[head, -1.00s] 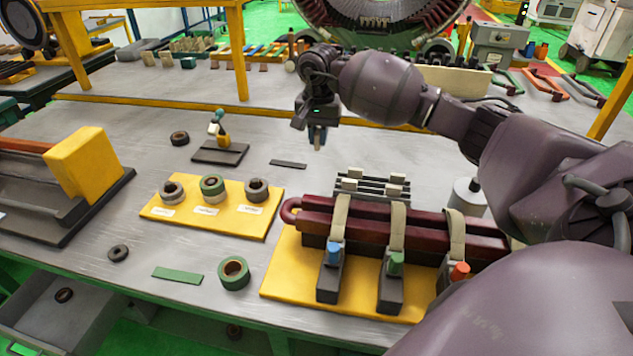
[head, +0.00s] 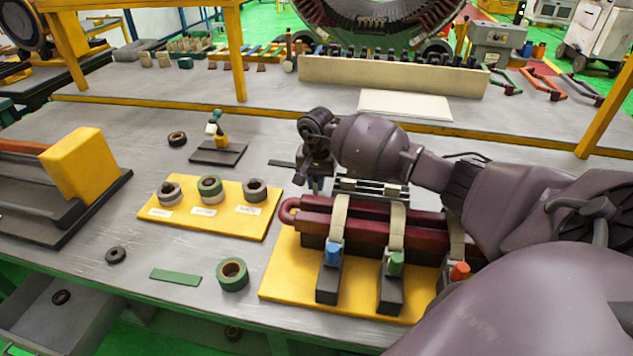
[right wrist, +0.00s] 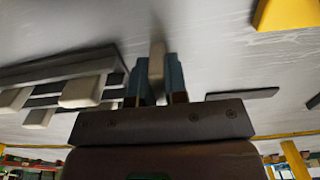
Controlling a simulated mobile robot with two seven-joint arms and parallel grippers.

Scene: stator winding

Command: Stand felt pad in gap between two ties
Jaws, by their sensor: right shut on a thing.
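My right gripper (head: 316,187) hangs over the table just left of the dark pad rack (head: 372,184). In the right wrist view its blue fingers (right wrist: 154,85) are shut on a cream felt pad (right wrist: 157,62). Several similar pale pads (right wrist: 81,91) sit on the rack's dark bars. In front of the rack, a dark red coil (head: 368,221) lies across a yellow board (head: 285,275). Cream ties wrap the coil: one by the blue clip (head: 340,217), one by the green clip (head: 397,228), and one by the orange clip, partly hidden by my arm. My left gripper is out of view.
A yellow tray (head: 232,223) with several tape rolls stands left of the coil. A green strip (head: 176,276) and a green roll (head: 232,274) lie in front. A dark strip (right wrist: 242,95) lies near the gripper. A tool stand (head: 218,153) stands behind the tray.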

